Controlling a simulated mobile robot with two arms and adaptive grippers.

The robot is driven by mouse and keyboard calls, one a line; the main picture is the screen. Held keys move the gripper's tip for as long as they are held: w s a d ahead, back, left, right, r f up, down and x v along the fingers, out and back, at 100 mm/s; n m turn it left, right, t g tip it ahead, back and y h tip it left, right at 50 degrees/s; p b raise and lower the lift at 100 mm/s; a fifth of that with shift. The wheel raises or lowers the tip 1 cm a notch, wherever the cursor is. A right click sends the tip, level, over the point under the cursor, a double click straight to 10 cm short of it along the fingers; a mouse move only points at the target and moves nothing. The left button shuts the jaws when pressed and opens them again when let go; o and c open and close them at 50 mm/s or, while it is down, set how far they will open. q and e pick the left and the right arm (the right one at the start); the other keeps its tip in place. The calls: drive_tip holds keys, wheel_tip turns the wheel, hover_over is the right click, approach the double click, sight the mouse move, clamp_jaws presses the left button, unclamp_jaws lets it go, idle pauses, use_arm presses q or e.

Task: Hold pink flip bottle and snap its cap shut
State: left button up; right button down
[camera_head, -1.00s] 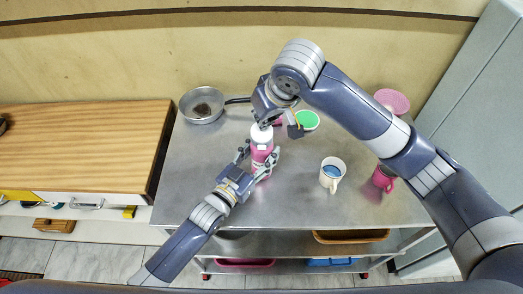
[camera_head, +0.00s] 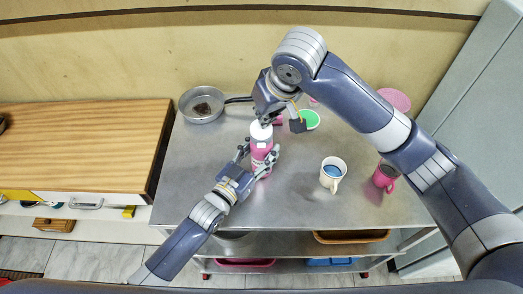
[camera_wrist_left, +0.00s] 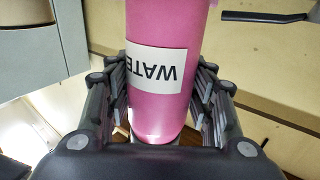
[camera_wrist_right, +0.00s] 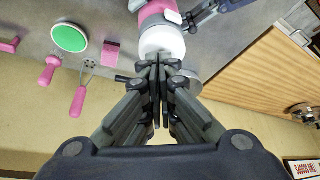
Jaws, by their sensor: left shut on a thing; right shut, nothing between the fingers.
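The pink bottle (camera_head: 261,152) with a white cap (camera_head: 261,131) stands upright on the metal table. My left gripper (camera_head: 259,158) is shut around its body from the front. In the left wrist view the pink bottle (camera_wrist_left: 160,110) fills the space between the fingers, and its white label (camera_wrist_left: 157,69) reads upside down. My right gripper (camera_head: 266,121) is shut and empty at the cap's far side. In the right wrist view its closed fingertips (camera_wrist_right: 158,64) are at the edge of the white cap (camera_wrist_right: 163,40). Contact and the flip lid's exact position are unclear.
A steel pan (camera_head: 202,105) stands back left. A white mug (camera_head: 332,175) and a pink mug (camera_head: 385,176) stand to the right. The table's left part is clear; a wooden counter (camera_head: 82,148) lies beyond it.

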use_arm(q)
drive_tip(key=shift+s+f, duration=0.1)
drive_tip(key=shift+s, duration=0.05)
use_arm(e)
drive_tip(key=shift+a+r, duration=0.1)
drive_tip(key=shift+r, duration=2.45)
use_arm(q)
drive_tip(key=o, duration=1.4)
